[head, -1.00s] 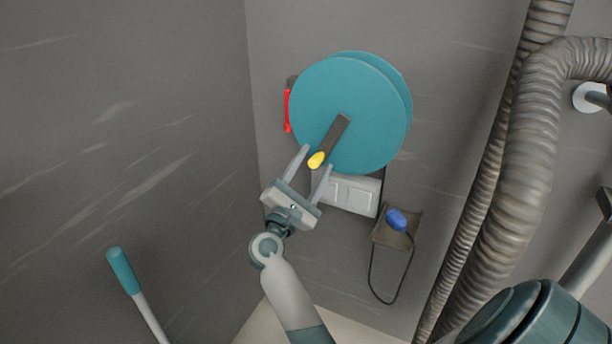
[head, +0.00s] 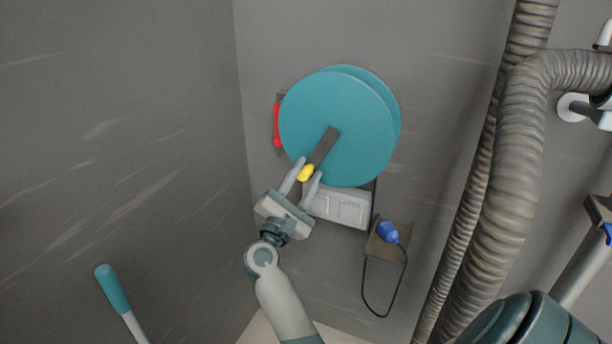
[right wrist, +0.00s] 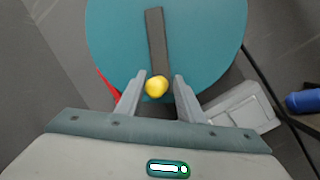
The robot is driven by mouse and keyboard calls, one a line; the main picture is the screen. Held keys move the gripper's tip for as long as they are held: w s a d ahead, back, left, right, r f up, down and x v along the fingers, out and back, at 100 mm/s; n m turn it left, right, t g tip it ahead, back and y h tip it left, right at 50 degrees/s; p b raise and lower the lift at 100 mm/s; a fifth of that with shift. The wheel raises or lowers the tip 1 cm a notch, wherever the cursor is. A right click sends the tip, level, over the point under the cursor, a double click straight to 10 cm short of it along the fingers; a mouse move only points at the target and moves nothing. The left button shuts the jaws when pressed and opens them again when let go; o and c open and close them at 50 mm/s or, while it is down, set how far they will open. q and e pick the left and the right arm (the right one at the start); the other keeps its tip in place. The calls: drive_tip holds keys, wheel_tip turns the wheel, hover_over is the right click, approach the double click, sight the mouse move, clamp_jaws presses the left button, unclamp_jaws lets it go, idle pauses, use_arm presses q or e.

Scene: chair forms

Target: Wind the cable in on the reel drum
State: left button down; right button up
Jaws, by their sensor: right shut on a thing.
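The teal reel drum (head: 338,125) is on the back wall and fills the top of the right wrist view (right wrist: 205,40). Its dark crank arm (head: 325,148) slants down-left to a yellow knob (head: 306,173). My right gripper (head: 304,173) is shut on the yellow knob, with one finger on each side; the knob also shows between the fingers in the right wrist view (right wrist: 156,87). The black cable (head: 376,314) hangs in a loop below the reel, by a blue plug (head: 388,232) at a brown bracket (head: 386,249). My left gripper is out of view.
A red part (head: 277,125) sits at the drum's left edge. A pale grey box (head: 342,208) is under the drum. Thick ribbed hoses (head: 515,170) run down the right side. A teal-handled bar (head: 112,289) stands at lower left. The left wall is bare.

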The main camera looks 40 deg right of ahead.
drive_tip(key=o, duration=0.4)
drive_tip(key=shift+r, duration=0.1)
drive_tip(key=shift+s+d+f+b, duration=0.1)
drive_tip(key=shift+s+d+f, duration=0.15)
drive_tip(key=shift+s, duration=0.45)
drive_tip(key=shift+s+d+f+b, duration=0.1)
drive_tip(key=shift+s+d+f, duration=0.15)
drive_tip(key=shift+s, duration=0.45)
drive_tip(key=shift+s+d+f+b, duration=0.15)
drive_tip(key=shift+s+d, duration=0.2)
drive_tip(key=shift+s, duration=0.35)
drive_tip(key=shift+s+d, duration=0.1)
drive_tip(key=shift+s+d+r+p, duration=0.1)
drive_tip(key=shift+s+d+p, duration=0.15)
drive_tip(key=shift+s, duration=0.4)
drive_tip(key=shift+s+d+r+p, duration=0.15)
drive_tip(key=shift+s+d, duration=0.15)
drive_tip(key=shift+s, duration=0.4)
drive_tip(key=shift+s+d+r+p, duration=0.15)
drive_tip(key=shift+s+d, duration=0.15)
drive_tip(key=shift+s, duration=0.35)
